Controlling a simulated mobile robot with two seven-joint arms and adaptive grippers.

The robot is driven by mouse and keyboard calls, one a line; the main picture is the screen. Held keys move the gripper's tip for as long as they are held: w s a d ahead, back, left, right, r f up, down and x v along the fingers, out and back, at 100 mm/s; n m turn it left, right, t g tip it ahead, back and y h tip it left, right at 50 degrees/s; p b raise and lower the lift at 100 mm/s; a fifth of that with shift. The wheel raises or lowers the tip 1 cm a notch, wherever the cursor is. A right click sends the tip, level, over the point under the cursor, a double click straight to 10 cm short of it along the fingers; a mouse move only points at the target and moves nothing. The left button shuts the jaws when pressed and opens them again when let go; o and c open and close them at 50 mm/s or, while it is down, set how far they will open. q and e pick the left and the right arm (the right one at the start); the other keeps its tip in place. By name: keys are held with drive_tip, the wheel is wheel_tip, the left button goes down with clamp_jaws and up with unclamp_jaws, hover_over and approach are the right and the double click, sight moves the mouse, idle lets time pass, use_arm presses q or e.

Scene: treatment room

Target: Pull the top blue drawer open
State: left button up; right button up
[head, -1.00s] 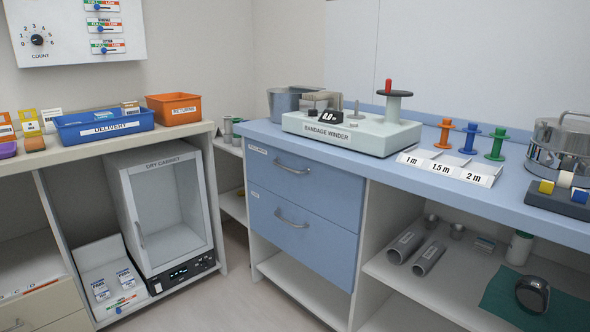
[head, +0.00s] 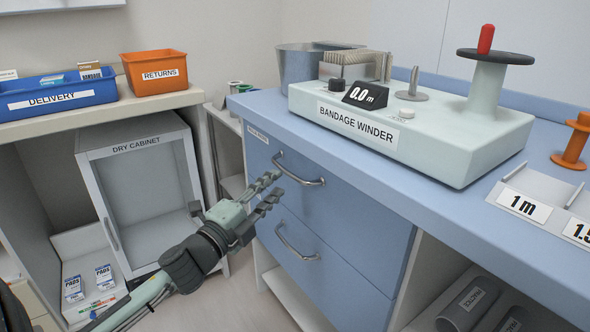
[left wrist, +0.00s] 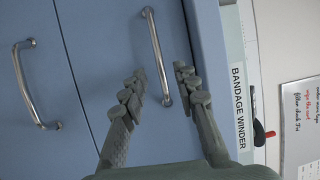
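The top blue drawer (head: 345,205) is shut, flush with the cabinet front, and has a curved metal handle (head: 300,180). My left gripper (head: 271,187) is open and empty in front of the drawer, close to the handle's left end. In the left wrist view, the top handle (left wrist: 154,45) runs between the two spread fingertips of my left gripper (left wrist: 160,82). I cannot tell whether either finger touches it. My right gripper is not in view.
The lower blue drawer (head: 325,268) has its own handle (head: 297,245) below. A bandage winder (head: 440,140) stands on the blue counter above. The dry cabinet (head: 145,205) stands to the left. A strip of floor between the two units is free.

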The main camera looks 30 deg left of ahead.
sight(287, 171)
use_arm(q)
drive_tip(key=w, duration=0.6)
drive_tip(key=shift+w+r, duration=0.1)
drive_tip(key=shift+r, duration=0.2)
clamp_jaws()
